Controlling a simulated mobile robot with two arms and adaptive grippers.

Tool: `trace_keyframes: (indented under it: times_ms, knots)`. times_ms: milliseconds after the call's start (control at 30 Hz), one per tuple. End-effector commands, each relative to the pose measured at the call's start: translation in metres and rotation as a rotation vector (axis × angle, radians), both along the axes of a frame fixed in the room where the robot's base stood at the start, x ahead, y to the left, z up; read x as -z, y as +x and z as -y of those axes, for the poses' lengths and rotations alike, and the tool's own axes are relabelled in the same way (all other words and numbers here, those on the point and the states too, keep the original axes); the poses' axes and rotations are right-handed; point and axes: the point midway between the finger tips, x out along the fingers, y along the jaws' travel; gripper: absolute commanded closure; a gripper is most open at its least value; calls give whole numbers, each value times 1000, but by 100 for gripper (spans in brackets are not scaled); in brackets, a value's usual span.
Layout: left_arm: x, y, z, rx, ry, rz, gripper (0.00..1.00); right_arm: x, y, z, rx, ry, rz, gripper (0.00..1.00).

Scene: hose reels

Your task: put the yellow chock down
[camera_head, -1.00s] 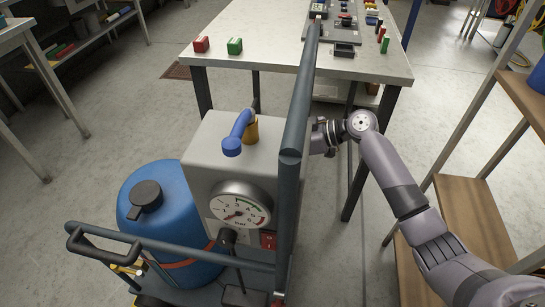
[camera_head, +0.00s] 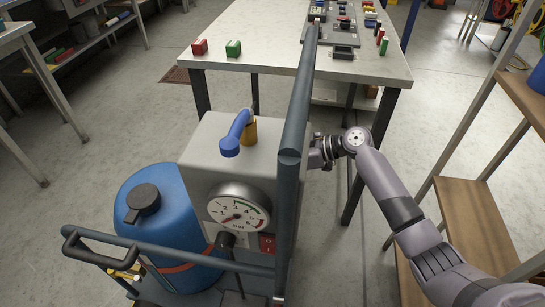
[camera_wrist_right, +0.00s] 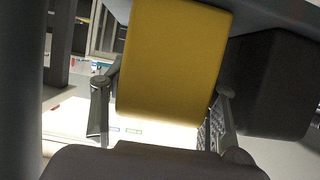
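The yellow chock (camera_wrist_right: 172,62) fills the upper middle of the right wrist view as a broad yellow block. My right gripper (camera_wrist_right: 165,95) has one finger on each side of it and appears closed on it. In the head view my right arm comes in from the right, and its wrist (camera_head: 328,152) reaches behind the upright post of a cart. The gripper's fingers and the chock are hidden there. My left gripper is in neither view.
The cart carries a blue tank (camera_head: 165,222), a grey box with a gauge (camera_head: 238,211) and a dark upright post (camera_head: 293,150). A workbench (camera_head: 265,62) stands behind it. Wooden shelving (camera_head: 475,215) is at the right. Bare floor shows between shelving and bench.

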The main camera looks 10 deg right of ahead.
Motion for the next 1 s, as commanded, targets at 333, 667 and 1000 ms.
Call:
trace_keyframes:
  times_ms: [333, 667, 1000]
  knots:
    - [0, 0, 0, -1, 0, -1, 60, -1, 0, 0, 0, 0, 0, 42]
    - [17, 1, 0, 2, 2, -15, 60, -21, -17, 42, 4, -2, 0, 42]
    - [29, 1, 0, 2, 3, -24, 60, -44, -39, 94, 0, -1, 0, 42]
